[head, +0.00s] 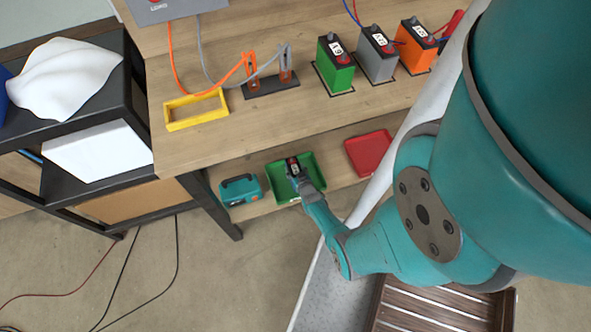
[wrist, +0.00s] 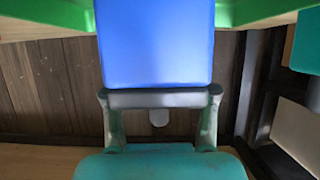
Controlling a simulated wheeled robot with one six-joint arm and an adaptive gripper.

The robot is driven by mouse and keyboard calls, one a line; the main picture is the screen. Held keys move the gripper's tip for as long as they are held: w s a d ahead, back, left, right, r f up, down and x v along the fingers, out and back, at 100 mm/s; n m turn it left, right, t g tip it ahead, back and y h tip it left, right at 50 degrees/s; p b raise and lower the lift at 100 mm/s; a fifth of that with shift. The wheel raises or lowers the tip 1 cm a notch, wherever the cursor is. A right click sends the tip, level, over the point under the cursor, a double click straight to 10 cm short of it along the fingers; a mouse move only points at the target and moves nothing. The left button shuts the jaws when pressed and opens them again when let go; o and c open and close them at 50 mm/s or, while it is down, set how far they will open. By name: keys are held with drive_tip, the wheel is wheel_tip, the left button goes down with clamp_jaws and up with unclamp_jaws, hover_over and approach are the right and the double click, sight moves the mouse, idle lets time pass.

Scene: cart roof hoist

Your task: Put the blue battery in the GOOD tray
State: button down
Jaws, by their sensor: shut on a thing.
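The blue battery (wrist: 155,45) fills the upper middle of the wrist view. In the head view only its dark top with a red part and a small label (head: 292,165) shows. My gripper (head: 299,178) is shut on it, and its grey fingers also show in the wrist view (wrist: 160,98). The battery is over or inside the green tray (head: 277,168) on the lower shelf; I cannot tell whether it touches the tray floor. The tray's green rim shows on both sides of the battery in the wrist view (wrist: 45,14). No lettering is readable on the tray.
A red tray (head: 369,152) lies to the right on the shelf, and a teal box (head: 240,188) to the left. The bench above holds green (head: 335,68), grey (head: 376,60) and orange (head: 415,50) batteries, a yellow frame (head: 196,110) and a cabled clip stand (head: 270,85).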

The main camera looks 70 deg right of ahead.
drive_tip(key=shift+c, duration=1.7)
unclamp_jaws()
drive_tip(key=shift+r, duration=0.1)
drive_tip(key=s+a+r+n+t+y, duration=0.1)
drive_tip(key=s+a+r, duration=0.3)
drive_tip(key=a+r, duration=0.4)
drive_tip(key=s+a+r+n+t+y, duration=0.1)
drive_tip(key=s+a+r+n+t, duration=0.3)
drive_tip(key=a, duration=0.6)
drive_tip(key=s+a+r+m+g+y, duration=0.1)
drive_tip(key=s+a+r+y, duration=0.15)
drive_tip(key=a+r, duration=0.6)
drive_tip(key=s+a+r+n+t+y, duration=0.1)
drive_tip(key=s+a+r+n, duration=0.1)
drive_tip(key=r, duration=0.7)
drive_tip(key=s+a+r+n+y, duration=0.2)
drive_tip(key=s+a+r, duration=0.1)
drive_tip(key=r, duration=0.6)
drive_tip(key=s+a+r+n+t+y, duration=0.1)
drive_tip(key=s+a+r+y, duration=0.1)
drive_tip(key=a+r, duration=0.3)
wheel_tip(320, 180, up, 5)
drive_tip(key=shift+s+f+n+t, duration=0.15)
drive_tip(key=shift+n+t, duration=0.15)
drive_tip(key=shift+n, duration=0.1)
